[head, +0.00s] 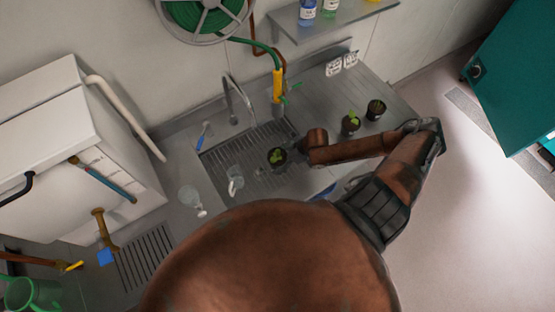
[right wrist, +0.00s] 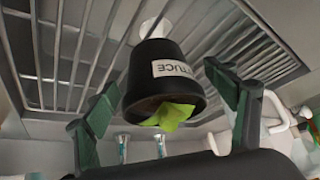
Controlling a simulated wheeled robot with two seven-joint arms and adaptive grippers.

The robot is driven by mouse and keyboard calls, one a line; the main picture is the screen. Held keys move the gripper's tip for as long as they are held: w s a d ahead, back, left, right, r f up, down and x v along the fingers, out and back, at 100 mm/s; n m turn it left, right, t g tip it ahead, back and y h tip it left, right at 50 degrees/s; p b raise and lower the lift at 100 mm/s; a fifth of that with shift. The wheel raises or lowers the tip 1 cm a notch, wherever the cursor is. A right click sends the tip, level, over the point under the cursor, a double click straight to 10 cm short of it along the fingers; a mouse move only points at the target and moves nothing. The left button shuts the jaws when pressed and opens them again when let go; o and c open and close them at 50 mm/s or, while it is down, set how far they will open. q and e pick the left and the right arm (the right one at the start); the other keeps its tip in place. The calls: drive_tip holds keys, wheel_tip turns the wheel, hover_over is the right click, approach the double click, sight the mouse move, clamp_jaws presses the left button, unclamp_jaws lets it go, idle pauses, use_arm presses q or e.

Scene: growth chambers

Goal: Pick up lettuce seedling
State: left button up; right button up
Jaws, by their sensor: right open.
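The lettuce seedling (head: 277,155) is a small green plant in a black pot on the ribbed sink area. In the right wrist view its black pot (right wrist: 150,75) carries a white label reading LETTUCE, and bright green leaves (right wrist: 172,114) show at its rim. My right gripper (head: 284,163) is at the pot, reaching in from the right. In the right wrist view its two green-grey fingers stand apart, one on each side of the pot, with gaps visible. My left gripper is not in view.
Two more potted plants, one leafy (head: 351,125) and one darker (head: 376,109), stand on the counter at right. A faucet (head: 238,95) and yellow hose nozzle (head: 277,86) rise behind.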

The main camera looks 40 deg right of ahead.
drive_tip(key=shift+x, duration=0.85)
drive_tip(key=shift+f, duration=0.15)
drive_tip(key=c, duration=0.8)
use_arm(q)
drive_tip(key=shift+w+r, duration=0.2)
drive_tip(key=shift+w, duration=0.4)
use_arm(e)
drive_tip(key=c, duration=0.8)
drive_tip(key=shift+o, duration=0.2)
